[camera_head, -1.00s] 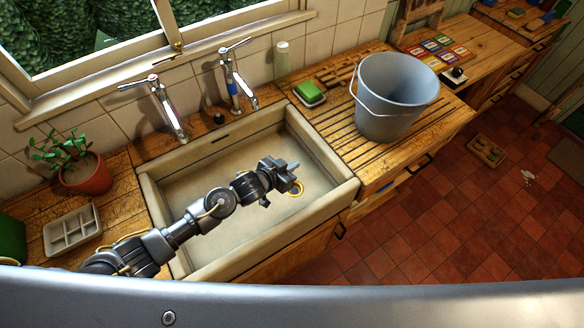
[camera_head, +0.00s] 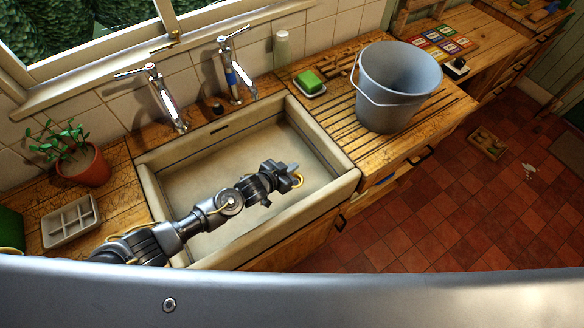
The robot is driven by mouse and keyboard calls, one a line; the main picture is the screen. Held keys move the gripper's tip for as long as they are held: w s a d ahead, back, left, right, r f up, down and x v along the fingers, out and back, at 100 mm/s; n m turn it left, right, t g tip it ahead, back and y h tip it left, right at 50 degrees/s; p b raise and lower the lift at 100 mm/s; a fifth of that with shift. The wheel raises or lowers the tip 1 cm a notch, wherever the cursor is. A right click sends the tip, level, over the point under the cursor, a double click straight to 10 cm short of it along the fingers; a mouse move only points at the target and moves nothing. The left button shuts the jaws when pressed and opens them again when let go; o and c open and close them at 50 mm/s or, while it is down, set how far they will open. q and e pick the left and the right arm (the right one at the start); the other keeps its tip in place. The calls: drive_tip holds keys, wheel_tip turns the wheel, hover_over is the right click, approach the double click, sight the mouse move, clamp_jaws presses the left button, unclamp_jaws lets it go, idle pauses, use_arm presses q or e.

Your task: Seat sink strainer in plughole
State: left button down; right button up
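My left gripper (camera_head: 287,177) is low over the right part of the pale sink (camera_head: 200,166), pointing right. Its fingers are small and dark, and their gap does not show clearly. A brass-coloured ring (camera_head: 299,180) shows right at the fingertips, partly covered by them. I cannot tell whether it is the strainer or the plughole's rim, or whether the fingers touch it. No other strainer or plughole can be made out; my arm hides part of the basin. My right gripper is not in view.
Two taps (camera_head: 165,97) (camera_head: 236,70) stand behind the sink. A grey bucket (camera_head: 390,95) and a green sponge on a dish (camera_head: 308,82) are on the right drainer. A potted plant (camera_head: 88,166) and a white compartment tray (camera_head: 70,219) stand left. The basin's left part looks clear.

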use_arm(q)
wheel_tip(320, 180, down, 6)
drive_tip(key=b, duration=0.5)
idle(0.4)
drive_tip(key=shift+r, duration=0.1)
idle(0.6)
drive_tip(key=c, duration=1.7)
unclamp_jaws()
drive_tip(key=b+v, duration=0.1)
drive_tip(key=v, duration=0.9)
drive_tip(key=shift+s+a+r+b, duration=0.2)
drive_tip(key=shift+s+a+b, duration=0.05)
drive_tip(key=shift+b, duration=0.1)
